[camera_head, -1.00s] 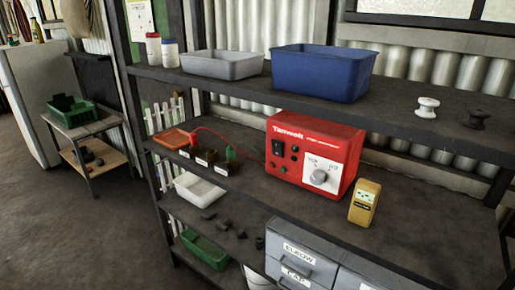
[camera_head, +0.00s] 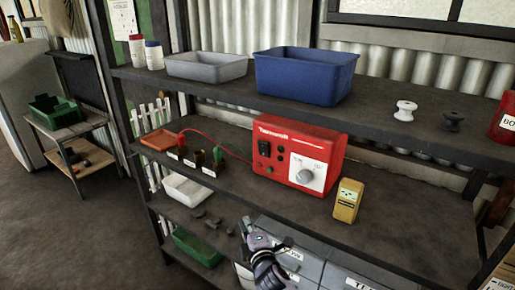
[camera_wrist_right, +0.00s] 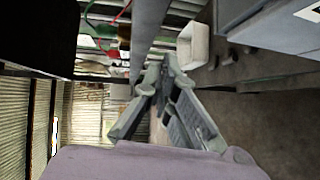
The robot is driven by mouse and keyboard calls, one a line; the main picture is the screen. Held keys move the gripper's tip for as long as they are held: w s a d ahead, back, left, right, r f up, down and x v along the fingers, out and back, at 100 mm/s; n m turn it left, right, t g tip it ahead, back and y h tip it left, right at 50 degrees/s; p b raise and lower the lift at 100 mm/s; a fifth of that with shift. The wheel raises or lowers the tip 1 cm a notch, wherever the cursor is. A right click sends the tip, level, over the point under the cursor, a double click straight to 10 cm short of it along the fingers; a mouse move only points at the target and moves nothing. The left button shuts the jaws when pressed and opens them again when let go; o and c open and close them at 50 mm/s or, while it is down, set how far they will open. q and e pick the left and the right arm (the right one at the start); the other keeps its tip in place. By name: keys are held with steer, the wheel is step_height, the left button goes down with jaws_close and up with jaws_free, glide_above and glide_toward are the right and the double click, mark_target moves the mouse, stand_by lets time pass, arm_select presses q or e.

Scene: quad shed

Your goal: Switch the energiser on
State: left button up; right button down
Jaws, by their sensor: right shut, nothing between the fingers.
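The red energiser (camera_head: 297,157) stands on the middle shelf in the head view. Its front has a black rocker switch (camera_head: 264,149) at the left and a pale dial (camera_head: 306,173) at the right. The switch position is too small to tell. My right gripper (camera_head: 246,224) is in front of the shelving, below and left of the energiser, near the grey drawers. In the right wrist view its fingertips (camera_wrist_right: 158,75) are together with nothing between them. The energiser's face does not show in the wrist view. My left gripper is not in view.
A yellow tester (camera_head: 347,200) stands right of the energiser. A holder with small terminals (camera_head: 197,161) and an orange tray (camera_head: 159,140) are to its left, with a red lead. Grey drawers (camera_head: 310,262) sit below. The upper shelf carries a blue bin (camera_head: 304,78) and a grey tray (camera_head: 207,67).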

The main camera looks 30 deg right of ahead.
mark_target(264, 149)
steer(key=s+d+r+n+t+h, duration=0.1)
steer(key=d+r+t+h, duration=0.1)
steer(key=r, duration=1.3)
steer(key=shift+d+h, duration=0.3)
steer(key=shift+d, duration=0.2)
steer(key=shift+t, duration=0.3)
steer(key=s+d+p+x, duration=0.1)
steer(key=d+p+x, duration=0.1)
steer(key=x, duration=1.1)
steer(key=shift+d+p, duration=0.25)
steer(key=shift+p, duration=0.4)
steer(key=shift+s+r, duration=0.1)
